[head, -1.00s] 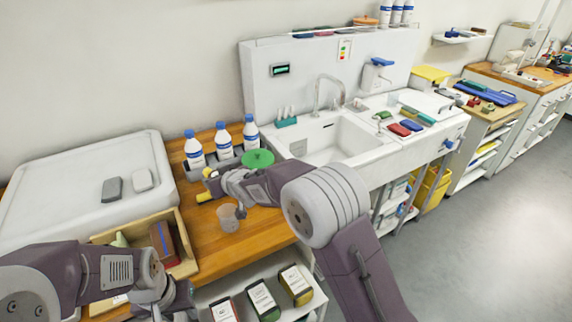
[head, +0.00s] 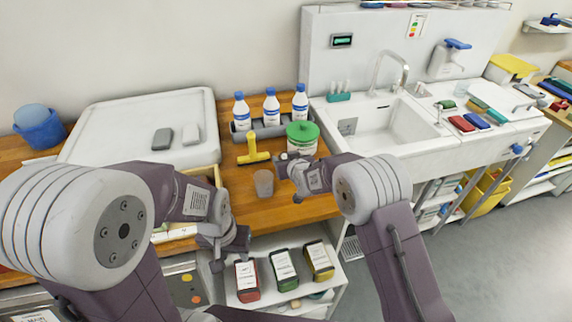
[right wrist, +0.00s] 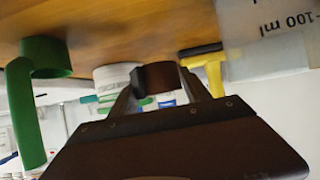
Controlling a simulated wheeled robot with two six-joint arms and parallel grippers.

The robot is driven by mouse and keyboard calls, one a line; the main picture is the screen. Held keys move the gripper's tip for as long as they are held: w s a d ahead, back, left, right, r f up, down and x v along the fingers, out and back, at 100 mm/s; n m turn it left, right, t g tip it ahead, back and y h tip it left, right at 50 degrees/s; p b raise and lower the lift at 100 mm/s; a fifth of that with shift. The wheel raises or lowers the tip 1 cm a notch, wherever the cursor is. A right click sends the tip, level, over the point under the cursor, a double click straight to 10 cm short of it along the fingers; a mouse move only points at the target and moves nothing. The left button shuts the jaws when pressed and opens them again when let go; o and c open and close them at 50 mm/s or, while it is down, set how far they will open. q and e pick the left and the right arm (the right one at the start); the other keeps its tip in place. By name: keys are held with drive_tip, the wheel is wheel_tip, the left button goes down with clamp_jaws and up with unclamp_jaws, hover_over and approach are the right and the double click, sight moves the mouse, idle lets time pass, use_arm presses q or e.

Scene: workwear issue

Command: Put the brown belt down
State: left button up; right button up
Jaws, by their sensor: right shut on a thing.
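The brown belt (right wrist: 160,78) shows in the right wrist view as a small dark brown band between the fingertips of my right gripper (right wrist: 165,85), which is shut on it. In the head view my right gripper (head: 288,168) is over the wooden bench, just right of the clear beaker (head: 263,183) and in front of the green-lidded tub (head: 303,139). I cannot make out the belt there. My left gripper (head: 226,255) hangs at the bench's front edge; its fingers are too unclear to judge.
A yellow tool (head: 254,150) and several blue-capped bottles (head: 271,104) stand behind the beaker. The sink (head: 385,125) is to the right. Wooden bench top (head: 245,208) is bare near the beaker.

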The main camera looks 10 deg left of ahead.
wheel_tip(320, 180, down, 3)
drive_tip(key=shift+f, duration=0.1)
drive_tip(key=shift+w, duration=0.1)
drive_tip(key=shift+f, duration=0.25)
drive_tip(key=o, duration=1.5)
drive_tip(key=shift+r, duration=0.35)
drive_tip(key=shift+s+d, duration=0.1)
drive_tip(key=shift+s, duration=0.3)
drive_tip(key=v, duration=1.1)
drive_tip(key=shift+s+d+r+b, duration=0.15)
drive_tip(key=shift+b, duration=0.15)
